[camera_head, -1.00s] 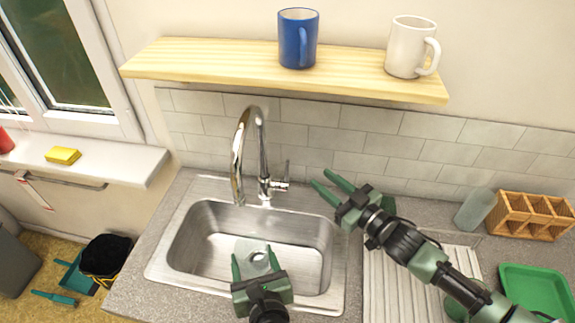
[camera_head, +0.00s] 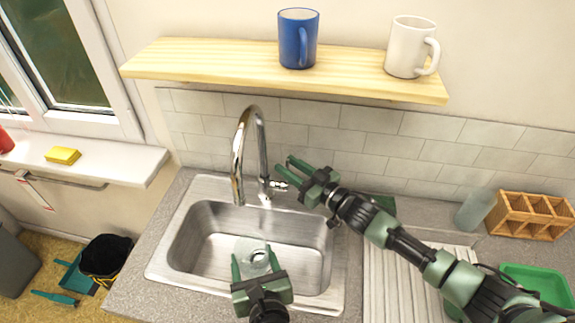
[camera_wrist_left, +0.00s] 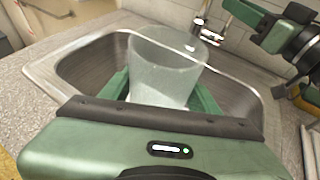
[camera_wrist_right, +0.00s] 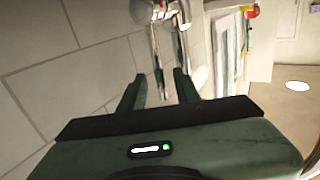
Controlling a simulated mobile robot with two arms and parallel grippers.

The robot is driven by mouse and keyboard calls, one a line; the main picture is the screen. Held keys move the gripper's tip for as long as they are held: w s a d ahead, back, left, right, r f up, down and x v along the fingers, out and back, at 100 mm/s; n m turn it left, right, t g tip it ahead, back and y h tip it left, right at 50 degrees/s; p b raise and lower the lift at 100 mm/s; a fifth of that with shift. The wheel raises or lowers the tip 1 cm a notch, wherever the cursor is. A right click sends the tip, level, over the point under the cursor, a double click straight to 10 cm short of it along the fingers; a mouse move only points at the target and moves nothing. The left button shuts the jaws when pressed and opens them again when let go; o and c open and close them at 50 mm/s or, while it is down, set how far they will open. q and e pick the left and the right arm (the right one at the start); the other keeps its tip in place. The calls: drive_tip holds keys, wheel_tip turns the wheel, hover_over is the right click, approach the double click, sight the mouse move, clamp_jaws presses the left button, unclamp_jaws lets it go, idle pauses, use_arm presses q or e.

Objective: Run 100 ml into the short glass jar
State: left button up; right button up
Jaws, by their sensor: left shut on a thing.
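The clear glass jar (camera_head: 257,252) is held upright between the fingers of my left gripper (camera_head: 256,264), over the sink basin. It shows large in the left wrist view (camera_wrist_left: 163,68); I cannot make out a water level in it. The chrome faucet (camera_head: 240,150) arches over the sink, with its spout end up and to the left of the jar. I see no clear stream of water. My right gripper (camera_head: 287,164) is open beside the faucet's side lever (camera_head: 279,185), which its fingers partly hide. In the right wrist view the open fingers (camera_wrist_right: 160,82) point at chrome faucet parts.
The steel sink (camera_head: 190,250) has a ribbed drainboard (camera_head: 385,285) to its right. A translucent glass (camera_head: 474,210), wooden rack (camera_head: 530,216) and green tray (camera_head: 545,280) stand farther right. A shelf (camera_head: 190,62) with a blue mug (camera_head: 298,40) and white mug (camera_head: 408,48) hangs above.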

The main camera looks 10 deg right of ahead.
drive_tip(key=shift+w+a, duration=0.3)
drive_tip(key=shift+w, duration=0.05)
clamp_jaws()
idle(1.2)
